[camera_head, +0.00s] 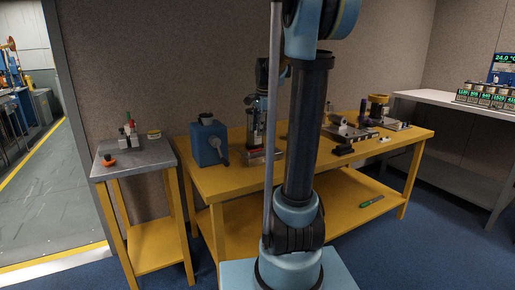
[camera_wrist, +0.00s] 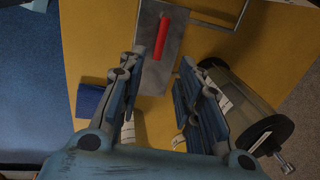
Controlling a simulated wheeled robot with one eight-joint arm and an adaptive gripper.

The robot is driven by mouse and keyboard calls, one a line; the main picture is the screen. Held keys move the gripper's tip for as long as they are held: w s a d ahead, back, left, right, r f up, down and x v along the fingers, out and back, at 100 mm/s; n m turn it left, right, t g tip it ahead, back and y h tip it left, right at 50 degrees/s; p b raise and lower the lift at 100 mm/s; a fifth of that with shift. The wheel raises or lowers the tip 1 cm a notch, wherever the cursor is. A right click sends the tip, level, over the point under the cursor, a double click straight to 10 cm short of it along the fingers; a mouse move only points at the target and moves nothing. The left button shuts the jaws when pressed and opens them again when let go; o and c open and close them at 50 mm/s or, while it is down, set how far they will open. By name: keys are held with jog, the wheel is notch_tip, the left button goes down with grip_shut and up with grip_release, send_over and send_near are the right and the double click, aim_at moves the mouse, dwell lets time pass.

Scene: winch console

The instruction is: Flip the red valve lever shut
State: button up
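The red valve lever (camera_wrist: 161,36) shows in the wrist view as a short red bar. It lies over a grey metal plate (camera_wrist: 148,77) on the yellow bench. My gripper (camera_wrist: 162,70) is open, with its two fingers spread apart and nothing between them. The lever shows just beyond the fingertips, near the line between them, and appears apart from both fingers. I cannot tell the exact height of the fingers above it. In the head view, my arm hides much of this part of the bench, and I cannot make out the lever clearly.
A dark-ended cylinder (camera_wrist: 245,110) lies close to my right finger. A small blue block (camera_wrist: 91,100) is left of the fingers. The yellow bench (camera_head: 212,182) also carries a blue box (camera_head: 208,145) and metal fixtures. A grey side table (camera_head: 135,160) stands left.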

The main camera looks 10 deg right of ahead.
aim_at(255, 152)
jog(key=f, duration=0.3)
jog(key=w+f, duration=0.1)
jog(key=f, duration=0.5)
jog(key=shift+w+a+f, duration=0.25)
jog(key=shift+w+a, duration=0.05)
jog(key=shift+w, duration=0.05)
grip_shut()
